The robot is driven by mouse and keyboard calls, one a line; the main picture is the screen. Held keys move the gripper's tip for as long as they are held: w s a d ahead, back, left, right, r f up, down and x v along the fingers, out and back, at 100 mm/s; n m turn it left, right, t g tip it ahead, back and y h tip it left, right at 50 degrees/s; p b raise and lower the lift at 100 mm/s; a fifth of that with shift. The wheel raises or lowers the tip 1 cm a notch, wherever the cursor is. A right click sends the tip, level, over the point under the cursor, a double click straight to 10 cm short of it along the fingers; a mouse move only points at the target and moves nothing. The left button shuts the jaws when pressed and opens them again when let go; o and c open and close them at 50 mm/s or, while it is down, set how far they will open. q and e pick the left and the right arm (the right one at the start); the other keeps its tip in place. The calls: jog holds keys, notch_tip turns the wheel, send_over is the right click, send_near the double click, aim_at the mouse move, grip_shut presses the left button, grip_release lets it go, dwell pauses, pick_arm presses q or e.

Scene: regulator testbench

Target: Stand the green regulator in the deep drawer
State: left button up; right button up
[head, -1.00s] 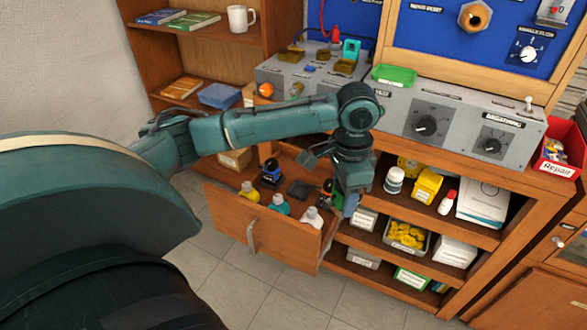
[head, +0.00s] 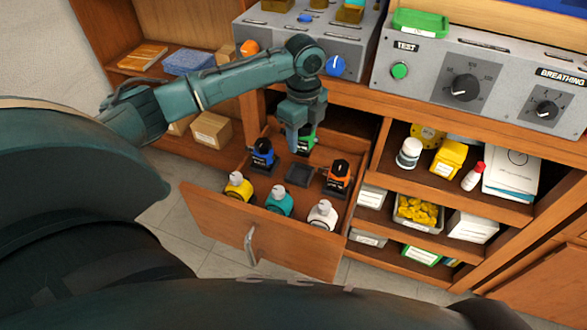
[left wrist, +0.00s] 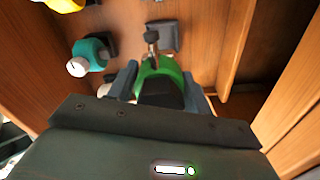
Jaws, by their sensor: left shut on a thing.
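My left gripper (head: 299,148) is shut on the green regulator (head: 307,141), over the back part of the open drawer (head: 215,213). In the left wrist view, the green regulator (left wrist: 162,78) sits between the two fingers (left wrist: 160,92), with its dark part toward the palm. An empty dark square holder (head: 299,174) lies in the drawer in front of the gripper; it also shows in the left wrist view (left wrist: 162,36). I cannot tell how high the green regulator's base is. My right gripper is not in view.
Around the square holder stand blue (head: 262,155), orange (head: 338,178), yellow (head: 238,187), teal (head: 279,200) and white (head: 322,215) regulators. The bench panel (head: 390,75) overhangs behind the drawer. Loaded shelves (head: 480,205) stand to the right.

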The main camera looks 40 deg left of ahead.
pick_arm(q)
jog(key=shift+w+a+f, duration=0.2)
jog(key=shift+a, duration=0.1)
jog(key=shift+w+a+f+m, duration=0.1)
jog(key=shift+a+f+m, duration=0.05)
jog(key=shift+f+m, duration=0.15)
notch_tip(320, 180, down, 9)
jog(key=shift+f+b, duration=0.2)
jog(key=shift+b, duration=0.75)
jog(key=shift+f, duration=0.1)
jog(key=o, duration=1.5)
notch_tip(320, 180, up, 12)
jog(key=shift+r+p, duration=0.1)
jog(key=shift+p, duration=1)
jog(key=shift+r, duration=0.1)
